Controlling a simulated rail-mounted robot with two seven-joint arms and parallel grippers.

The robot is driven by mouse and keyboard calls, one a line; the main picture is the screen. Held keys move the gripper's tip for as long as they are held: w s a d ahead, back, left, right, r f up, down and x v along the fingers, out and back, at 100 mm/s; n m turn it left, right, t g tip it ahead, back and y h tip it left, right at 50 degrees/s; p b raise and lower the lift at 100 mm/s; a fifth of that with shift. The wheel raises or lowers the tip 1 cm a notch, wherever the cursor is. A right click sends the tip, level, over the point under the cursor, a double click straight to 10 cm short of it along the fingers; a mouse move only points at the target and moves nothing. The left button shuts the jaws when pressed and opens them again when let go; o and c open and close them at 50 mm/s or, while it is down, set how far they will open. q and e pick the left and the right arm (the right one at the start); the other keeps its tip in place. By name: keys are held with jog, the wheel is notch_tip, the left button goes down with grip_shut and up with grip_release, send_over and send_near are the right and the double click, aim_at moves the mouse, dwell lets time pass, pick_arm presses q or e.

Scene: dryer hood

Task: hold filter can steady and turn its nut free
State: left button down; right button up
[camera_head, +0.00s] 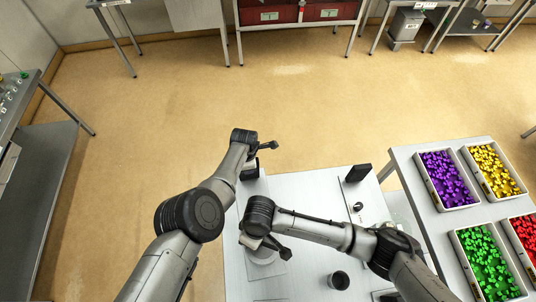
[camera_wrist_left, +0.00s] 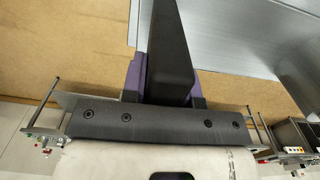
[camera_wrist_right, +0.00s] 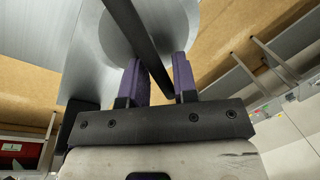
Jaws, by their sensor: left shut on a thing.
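A pale grey round part (camera_head: 262,257), which looks like the filter can, stands on the white table (camera_head: 315,262), partly under my right gripper. It also shows as a large grey disc in the right wrist view (camera_wrist_right: 172,28). I cannot make out the nut. My right gripper (camera_head: 278,247) is over the round part; its purple pads stand apart, with a thin dark bar (camera_wrist_right: 138,35) running between them. My left gripper (camera_head: 268,146) is past the table's far left corner. It is shut on a thick black bar (camera_wrist_left: 170,50); the bar's far end is not clear.
A black block (camera_head: 357,173), a small dark knob (camera_head: 358,207) and a dark cup (camera_head: 340,280) stand at the table's right. Bins of purple (camera_head: 447,178), yellow (camera_head: 492,170), green (camera_head: 487,265) and red pieces (camera_head: 528,235) are further right. The floor beyond the table is clear.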

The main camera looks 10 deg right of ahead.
jog(key=m, duration=0.3)
jog(key=w+d+m, duration=0.1)
jog(key=m, duration=0.1)
jog(key=shift+t+y, duration=0.3)
jog(key=shift+t, duration=0.1)
jog(key=w+d+r+n+t, duration=0.1)
jog(key=w+r+n+t, duration=0.1)
jog(key=r, duration=0.6)
jog(key=w+d+r+n+t+y, duration=0.1)
jog(key=w+d+r+n+t, duration=0.1)
jog(key=w+r+t, duration=0.3)
jog(key=w+d+r+n+t, duration=0.1)
jog(key=w+r+t, duration=0.3)
jog(key=r, duration=0.9)
jog(key=shift+w+d+r+n+y, duration=0.15)
jog(key=shift+w+d+n+y, duration=0.05)
jog(key=shift+d+n+y, duration=0.25)
jog(key=shift+a, duration=0.1)
